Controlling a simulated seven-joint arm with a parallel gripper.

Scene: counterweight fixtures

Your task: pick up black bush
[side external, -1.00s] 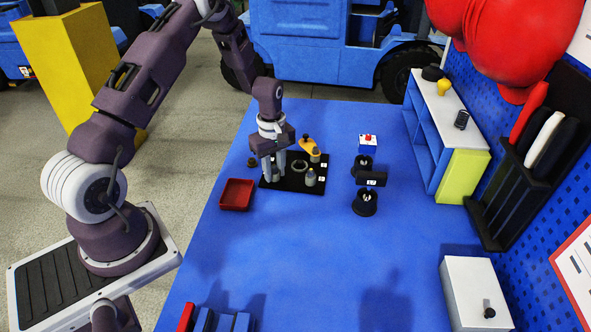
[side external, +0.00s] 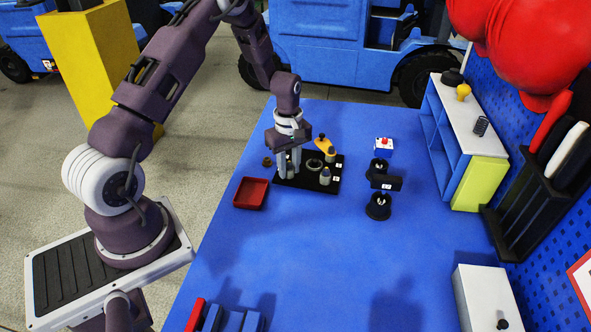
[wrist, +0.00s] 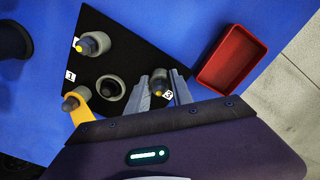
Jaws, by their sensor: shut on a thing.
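My gripper (wrist: 166,88) points down at the left end of the black plate in the side view (side external: 288,176). It is shut on a small grey round piece (wrist: 158,76) with a dark, yellow-tipped middle, beside the label 3. The fingers hide part of it, and I cannot tell whether it is the black bush or clear of the plate. A grey ring with a dark centre (wrist: 110,88) lies flat on the black plate (wrist: 125,50). A grey bush with a dark, yellow-tipped peg (wrist: 95,43) stands by another label.
A yellow piece (side external: 322,142) is at the plate's back edge. A red tray (side external: 250,194) lies left of the plate, and a small brown piece (side external: 267,161) is behind it. Black fixtures (side external: 378,207) stand to the right. The blue table's front middle is clear.

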